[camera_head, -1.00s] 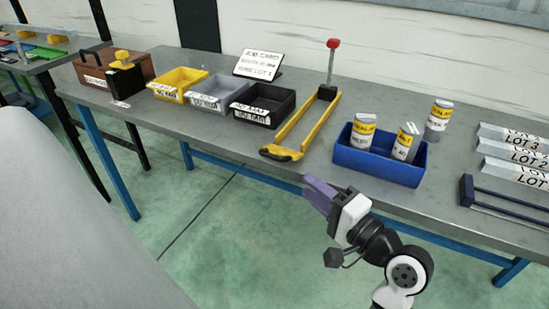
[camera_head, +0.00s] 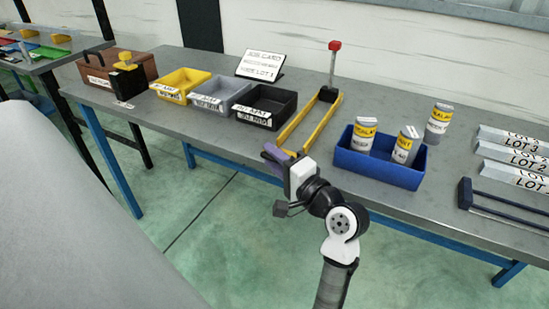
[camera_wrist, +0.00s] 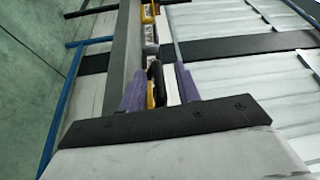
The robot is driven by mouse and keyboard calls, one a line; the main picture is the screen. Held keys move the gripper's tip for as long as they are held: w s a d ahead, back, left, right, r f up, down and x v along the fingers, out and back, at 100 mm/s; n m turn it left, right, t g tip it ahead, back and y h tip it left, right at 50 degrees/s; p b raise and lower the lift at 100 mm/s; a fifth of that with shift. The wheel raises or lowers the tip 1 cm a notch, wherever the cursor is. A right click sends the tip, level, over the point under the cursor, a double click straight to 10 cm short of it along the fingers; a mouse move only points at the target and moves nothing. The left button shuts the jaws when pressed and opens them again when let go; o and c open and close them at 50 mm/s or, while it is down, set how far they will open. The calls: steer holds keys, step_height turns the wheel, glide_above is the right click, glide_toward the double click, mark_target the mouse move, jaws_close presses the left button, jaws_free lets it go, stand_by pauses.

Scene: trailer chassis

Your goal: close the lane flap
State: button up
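A yellow lane frame (camera_head: 312,122) lies on the grey workbench, running from a red-knobbed post at its far end toward the front edge. Its near end, where a black-and-yellow end piece sat, is now hidden behind my gripper (camera_head: 273,155) in the head view. In the wrist view, a black curved piece (camera_wrist: 156,78) with yellow beside it shows between the two purple fingers of my gripper (camera_wrist: 160,85). The fingers are apart, with gaps to the piece. I cannot tell whether either finger touches it, or how far the flap is open.
A black bin (camera_head: 264,106), a grey bin (camera_head: 216,94) and a yellow bin (camera_head: 181,83) stand left of the lane. A blue tray (camera_head: 378,166) with canisters stands to its right. A red-knobbed post (camera_head: 333,65) rises at the far end. The floor in front is clear.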

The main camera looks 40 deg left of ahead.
steer(key=shift+c, duration=0.4)
jaws_close()
steer(key=shift+r, duration=0.1)
